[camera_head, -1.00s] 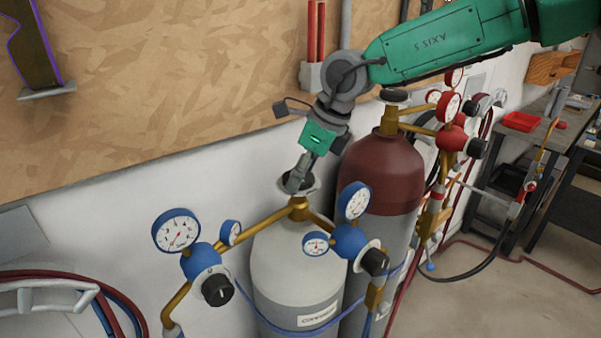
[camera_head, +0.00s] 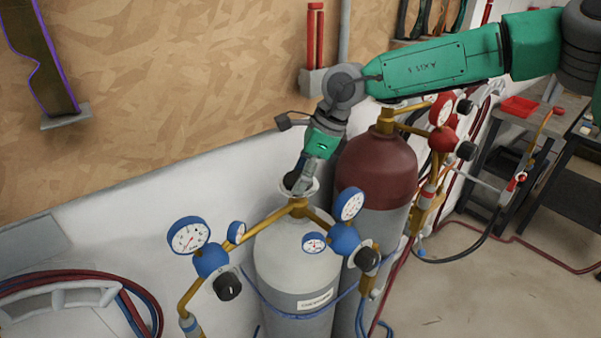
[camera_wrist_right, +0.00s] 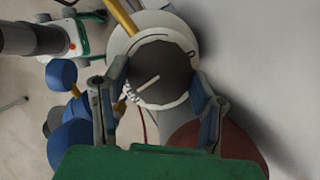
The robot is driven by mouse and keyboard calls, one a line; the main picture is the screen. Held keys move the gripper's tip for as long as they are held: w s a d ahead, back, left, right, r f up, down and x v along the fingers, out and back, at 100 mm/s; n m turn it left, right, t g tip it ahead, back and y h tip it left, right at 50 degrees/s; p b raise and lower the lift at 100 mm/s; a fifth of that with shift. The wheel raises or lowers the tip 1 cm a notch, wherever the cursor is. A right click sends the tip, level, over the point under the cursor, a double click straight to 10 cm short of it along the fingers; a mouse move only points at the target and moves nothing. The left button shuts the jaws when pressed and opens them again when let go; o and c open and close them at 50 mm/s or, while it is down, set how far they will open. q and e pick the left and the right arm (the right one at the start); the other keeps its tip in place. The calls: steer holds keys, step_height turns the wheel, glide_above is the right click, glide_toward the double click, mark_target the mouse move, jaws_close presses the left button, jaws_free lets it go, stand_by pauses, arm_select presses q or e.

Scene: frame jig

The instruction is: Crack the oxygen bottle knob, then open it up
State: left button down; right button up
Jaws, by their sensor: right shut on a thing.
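The oxygen bottle (camera_head: 282,262) is light grey with brass pipes and blue-bodied gauges, upright by the wall in the head view. Its dark round knob (camera_head: 291,180) sits on top above a pale ring, partly hidden by my right gripper (camera_head: 303,186). In the right wrist view the knob (camera_wrist_right: 165,72) lies between the two fingers of my right gripper (camera_wrist_right: 158,78). The gripper is shut on it from opposite sides. My left gripper is in neither view.
A dark red-topped bottle (camera_head: 377,168) with red regulators stands close on the right. Blue gauges (camera_head: 189,236) stick out in front. Red and blue hoses (camera_head: 130,292) hang at lower left. A dark bench (camera_head: 545,125) stands at right; floor before it is mostly clear.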

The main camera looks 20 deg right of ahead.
steer(key=o, duration=1.1)
steer(key=shift+w+r, duration=0.1)
steer(key=shift+o, duration=0.3)
steer(key=v, duration=1.1)
steer(key=shift+d+r, duration=0.25)
steer(key=shift+d, duration=0.1)
steer(key=shift+w, duration=0.1)
